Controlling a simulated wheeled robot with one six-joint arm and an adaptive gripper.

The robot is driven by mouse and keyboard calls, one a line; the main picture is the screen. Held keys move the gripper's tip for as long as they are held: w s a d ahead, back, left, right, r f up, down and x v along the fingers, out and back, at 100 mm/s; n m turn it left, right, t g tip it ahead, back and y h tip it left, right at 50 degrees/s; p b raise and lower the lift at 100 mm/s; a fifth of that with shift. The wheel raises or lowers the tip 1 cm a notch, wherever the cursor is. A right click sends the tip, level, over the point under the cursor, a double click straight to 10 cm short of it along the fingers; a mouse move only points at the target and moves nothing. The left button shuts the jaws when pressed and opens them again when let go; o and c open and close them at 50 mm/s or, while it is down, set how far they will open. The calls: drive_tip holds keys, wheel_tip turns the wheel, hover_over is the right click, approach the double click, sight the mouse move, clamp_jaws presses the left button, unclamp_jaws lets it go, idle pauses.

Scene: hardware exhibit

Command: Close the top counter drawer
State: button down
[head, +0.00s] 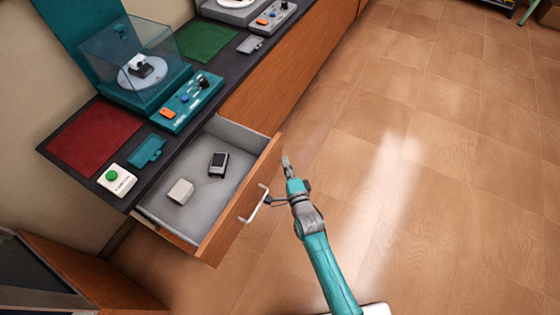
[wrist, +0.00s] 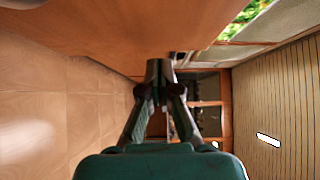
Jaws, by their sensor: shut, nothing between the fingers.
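The top counter drawer (head: 150,205) stands pulled out from under the dark counter, with its grey inside showing. Its wooden front (head: 232,212) carries a pale bar handle (head: 256,204). My gripper (head: 286,160) is shut and empty, on the outer side of the drawer front near its far end, beyond the handle. I cannot tell whether it touches the front. In the wrist view my fingertips (wrist: 160,66) are together, beside a wooden surface (wrist: 130,25) that fills the upper part.
Inside the drawer lie a dark device (head: 219,164) and a pale block (head: 181,191). The countertop (head: 65,162) holds a teal turntable (head: 145,88), a control panel (head: 185,101) and a green-button box (head: 116,180). The tiled floor (head: 440,180) to the right is clear.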

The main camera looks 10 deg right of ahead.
drive_tip(key=shift+w+a, duration=0.7)
drive_tip(key=shift+a, duration=0.2)
drive_tip(key=shift+w+a, duration=0.1)
